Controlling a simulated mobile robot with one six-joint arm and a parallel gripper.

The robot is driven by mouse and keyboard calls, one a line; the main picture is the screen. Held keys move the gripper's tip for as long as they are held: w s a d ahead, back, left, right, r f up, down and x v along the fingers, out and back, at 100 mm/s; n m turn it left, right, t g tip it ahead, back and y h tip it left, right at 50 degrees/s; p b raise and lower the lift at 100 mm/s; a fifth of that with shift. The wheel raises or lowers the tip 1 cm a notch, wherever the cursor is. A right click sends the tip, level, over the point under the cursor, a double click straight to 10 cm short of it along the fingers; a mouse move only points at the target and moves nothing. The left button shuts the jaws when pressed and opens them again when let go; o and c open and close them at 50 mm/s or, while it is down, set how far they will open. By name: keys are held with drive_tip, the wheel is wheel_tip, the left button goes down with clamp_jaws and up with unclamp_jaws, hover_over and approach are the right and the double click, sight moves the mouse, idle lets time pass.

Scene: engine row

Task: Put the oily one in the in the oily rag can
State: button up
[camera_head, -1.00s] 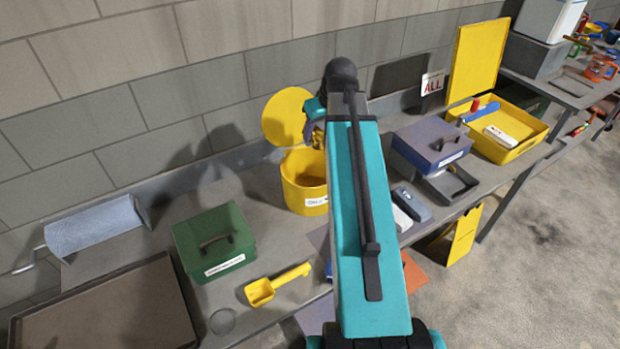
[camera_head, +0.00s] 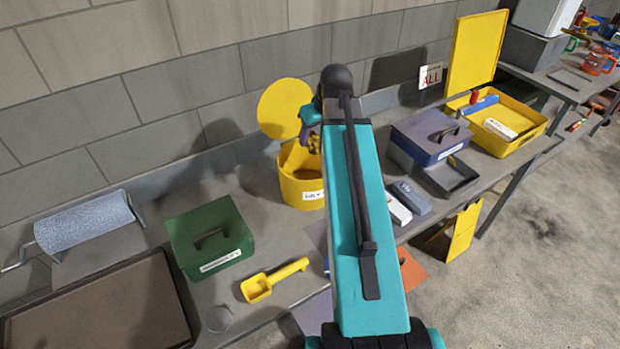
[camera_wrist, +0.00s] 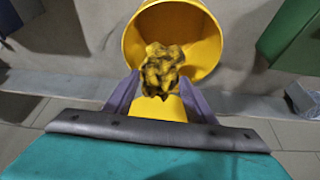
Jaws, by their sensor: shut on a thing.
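The yellow oily rag can (camera_head: 300,190) stands on the bench with its round yellow lid (camera_head: 284,108) raised behind it. In the wrist view the open can (camera_wrist: 205,40) lies straight ahead of my gripper. My gripper (camera_wrist: 158,88) is shut on a crumpled yellow rag with dark stains (camera_wrist: 163,66). The rag shows in front of the can's mouth; how far it is inside cannot be told.
A green box (camera_head: 211,238) and a yellow scoop (camera_head: 272,280) lie left of my arm. A blue paper roll (camera_head: 85,222) and a dark tray (camera_head: 100,310) are farther left. A blue-grey box (camera_head: 430,137) and a yellow tray (camera_head: 505,128) stand to the right.

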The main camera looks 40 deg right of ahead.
drive_tip(key=shift+f, duration=0.55)
drive_tip(key=o, duration=1.1)
drive_tip(key=shift+s+r, duration=0.1)
drive_tip(key=shift+r, duration=0.05)
drive_tip(key=shift+b+v, duration=1.95)
drive_tip(key=shift+v, duration=4.75)
drive_tip(key=shift+s, duration=0.15)
